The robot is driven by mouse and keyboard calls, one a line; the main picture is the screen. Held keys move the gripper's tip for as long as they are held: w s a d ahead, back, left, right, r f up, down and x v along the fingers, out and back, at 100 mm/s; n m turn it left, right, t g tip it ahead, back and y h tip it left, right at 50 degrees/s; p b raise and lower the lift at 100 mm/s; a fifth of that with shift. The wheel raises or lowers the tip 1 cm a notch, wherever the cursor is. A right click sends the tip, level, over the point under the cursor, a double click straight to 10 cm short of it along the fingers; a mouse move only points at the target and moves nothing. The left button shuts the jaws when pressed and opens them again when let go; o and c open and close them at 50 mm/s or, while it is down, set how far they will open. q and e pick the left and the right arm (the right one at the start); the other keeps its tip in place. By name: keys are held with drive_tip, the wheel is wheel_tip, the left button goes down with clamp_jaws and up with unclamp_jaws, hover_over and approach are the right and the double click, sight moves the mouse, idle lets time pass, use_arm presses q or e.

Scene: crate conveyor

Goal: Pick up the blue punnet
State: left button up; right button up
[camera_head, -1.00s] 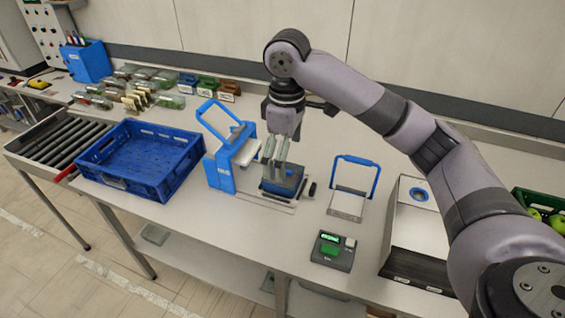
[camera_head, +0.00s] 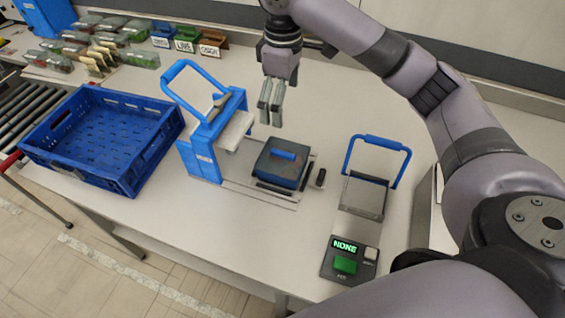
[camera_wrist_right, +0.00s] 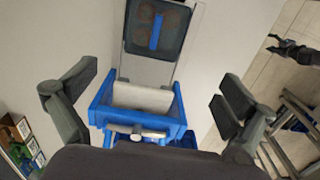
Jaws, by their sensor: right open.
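The blue punnet (camera_head: 279,163) sits upright on the sliding plate of the blue press, with a bright blue strip on top. In the right wrist view, the punnet (camera_wrist_right: 175,45) shows brownish contents under its top, beyond the press frame. My right gripper (camera_head: 270,115) is open and empty, above and behind the punnet and apart from it. Its two fingers (camera_wrist_right: 155,95) are spread wide in the wrist view. A dark gripper-like shape (camera_wrist_right: 295,52), probably my left gripper, shows small at the right of the wrist view; its jaws are unclear.
The blue press (camera_head: 203,160) stands left of the punnet. An empty blue crate (camera_head: 60,165) is at the left. A blue-handled frame (camera_head: 362,195) and a device reading NONE (camera_head: 348,262) are at the right. Packed punnets (camera_head: 98,62) and label holders (camera_head: 185,37) stand behind.

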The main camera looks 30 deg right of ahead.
drive_tip(key=f, duration=0.1)
drive_tip(key=p, duration=0.2)
hover_over(281, 152)
drive_tip(key=f, duration=1.2)
drive_tip(key=shift+s+d+f, duration=0.1)
drive_tip(key=shift+s+f, duration=0.1)
drive_tip(key=f+p, duration=0.1)
drive_tip(key=f, duration=0.3)
drive_tip(key=shift+w+f+p, duration=0.1)
drive_tip(key=shift+w+p, duration=0.1)
drive_tip(key=shift+p, duration=0.2)
drive_tip(key=shift+f, duration=0.55)
use_arm(q)
drive_tip(key=r, duration=0.3)
drive_tip(key=shift+w+d, duration=0.3)
drive_tip(key=shift+w, duration=0.1)
use_arm(e)
drive_tip(key=shift+c, duration=0.6)
